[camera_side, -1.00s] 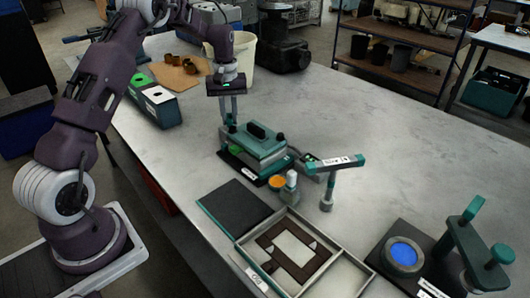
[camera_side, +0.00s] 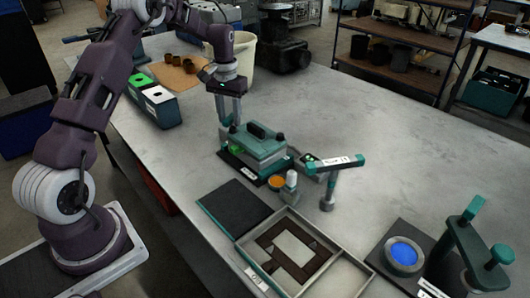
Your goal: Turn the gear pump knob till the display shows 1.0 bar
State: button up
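A teal block-shaped unit (camera_side: 260,148) with a black handle on top stands on a dark base plate in the middle of the table. I cannot tell for sure that it is the gear pump. No knob can be made out, and no pressure reading is legible. My gripper (camera_side: 229,121) points down at the unit's rear left corner. Its two fingers are apart, with a narrow gap between them. Their tips are low, close to the unit; whether they touch it or have anything between them cannot be told.
A T-shaped tool (camera_side: 330,185) with a white label stands right of the unit, near an orange-topped cup (camera_side: 277,182). In front are a dark pad (camera_side: 235,208) and a grey tray (camera_side: 340,272). A round blue disc (camera_side: 404,253) lies at front right. The table's right rear is clear.

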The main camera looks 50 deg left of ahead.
jog(key=shift+r, duration=2.75)
notch_tip(320, 180, up, 4)
